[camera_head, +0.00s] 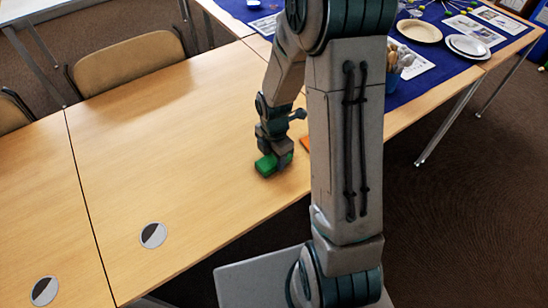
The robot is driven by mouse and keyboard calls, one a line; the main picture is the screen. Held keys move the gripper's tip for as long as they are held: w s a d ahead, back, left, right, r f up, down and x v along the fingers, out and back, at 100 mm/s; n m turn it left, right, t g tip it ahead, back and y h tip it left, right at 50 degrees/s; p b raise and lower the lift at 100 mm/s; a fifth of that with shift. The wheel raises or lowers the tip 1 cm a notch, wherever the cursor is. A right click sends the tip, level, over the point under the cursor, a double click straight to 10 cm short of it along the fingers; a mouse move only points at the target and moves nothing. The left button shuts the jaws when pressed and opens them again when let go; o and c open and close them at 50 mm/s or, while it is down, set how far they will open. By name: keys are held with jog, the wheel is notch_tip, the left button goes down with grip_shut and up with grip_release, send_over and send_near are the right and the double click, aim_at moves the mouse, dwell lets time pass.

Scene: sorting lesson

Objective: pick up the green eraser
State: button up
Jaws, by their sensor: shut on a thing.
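The green eraser (266,165) is a small green block near the right edge of the wooden table (180,130), left of my upright arm. My gripper (274,158) points down from above and is shut on the eraser. The gripper's fingers partly cover the eraser. I cannot tell whether the eraser touches the table or is slightly above it.
An orange item (305,144) lies just right of the gripper, partly behind my arm. A blue cloth with plates (419,31) and a container of utensils (399,60) is at the back right. Two round discs (153,235) lie at the front left.

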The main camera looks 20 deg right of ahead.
aim_at(273, 158)
jog(key=r, duration=0.4)
jog(key=shift+a+r, duration=0.2)
jog(key=s+a+r, duration=0.3)
jog(key=a+r, duration=0.3)
jog(key=a, duration=0.4)
jog(key=shift+s+a+r, duration=0.2)
jog(key=shift+s+a, duration=0.05)
jog(key=shift+a, duration=0.15)
